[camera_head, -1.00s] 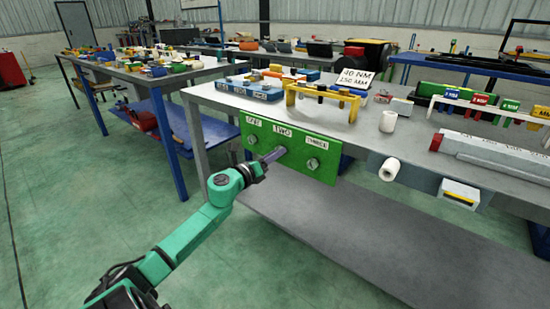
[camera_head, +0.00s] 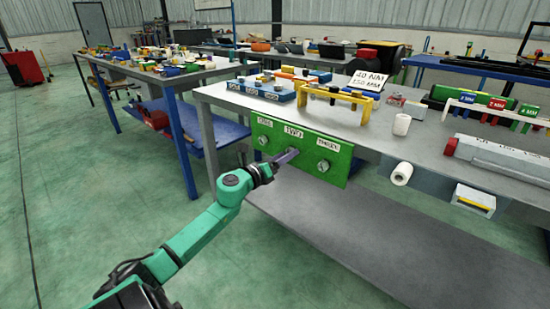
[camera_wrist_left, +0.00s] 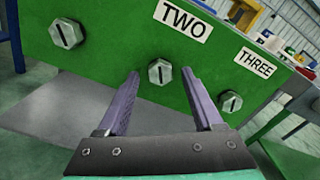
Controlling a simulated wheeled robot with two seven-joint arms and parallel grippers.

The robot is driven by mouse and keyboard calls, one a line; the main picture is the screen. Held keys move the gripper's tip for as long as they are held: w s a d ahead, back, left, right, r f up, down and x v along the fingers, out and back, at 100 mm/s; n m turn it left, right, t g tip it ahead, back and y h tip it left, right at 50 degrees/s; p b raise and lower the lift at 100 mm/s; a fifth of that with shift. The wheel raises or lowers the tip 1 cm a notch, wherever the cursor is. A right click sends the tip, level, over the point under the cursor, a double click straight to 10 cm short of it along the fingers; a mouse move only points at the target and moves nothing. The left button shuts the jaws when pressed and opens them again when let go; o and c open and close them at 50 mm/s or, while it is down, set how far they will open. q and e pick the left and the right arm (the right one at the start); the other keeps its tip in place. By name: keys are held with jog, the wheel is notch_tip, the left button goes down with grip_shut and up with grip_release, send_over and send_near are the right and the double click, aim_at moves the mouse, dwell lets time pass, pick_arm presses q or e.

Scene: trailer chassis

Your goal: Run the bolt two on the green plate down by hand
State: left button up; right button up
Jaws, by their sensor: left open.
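The green plate (camera_head: 335,158) hangs upright on the front edge of the workbench, with labels and a row of hex bolts. In the left wrist view, bolt two (camera_wrist_left: 160,71) is a hex head with a dark slot under the TWO label (camera_wrist_left: 183,19). My left gripper (camera_wrist_left: 172,88) is open, with its purple fingers pointing at the plate on either side of bolt two. The fingertips appear short of the bolt head or just at it; I cannot tell whether they touch. In the head view the same gripper (camera_head: 288,156) partly hides that bolt. My right gripper is not in view.
In the left wrist view, bolt one (camera_wrist_left: 67,33) is at the left and bolt three (camera_wrist_left: 230,101) is close to the right finger. The grey workbench (camera_head: 225,97) carries a yellow stand (camera_head: 336,95) and a white roll (camera_head: 401,124). Open floor lies in front.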

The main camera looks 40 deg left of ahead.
pick_arm(q)
jog(key=s, duration=1.4)
jog(key=shift+s+d+p, duration=0.15)
jog(key=shift+p, duration=0.2)
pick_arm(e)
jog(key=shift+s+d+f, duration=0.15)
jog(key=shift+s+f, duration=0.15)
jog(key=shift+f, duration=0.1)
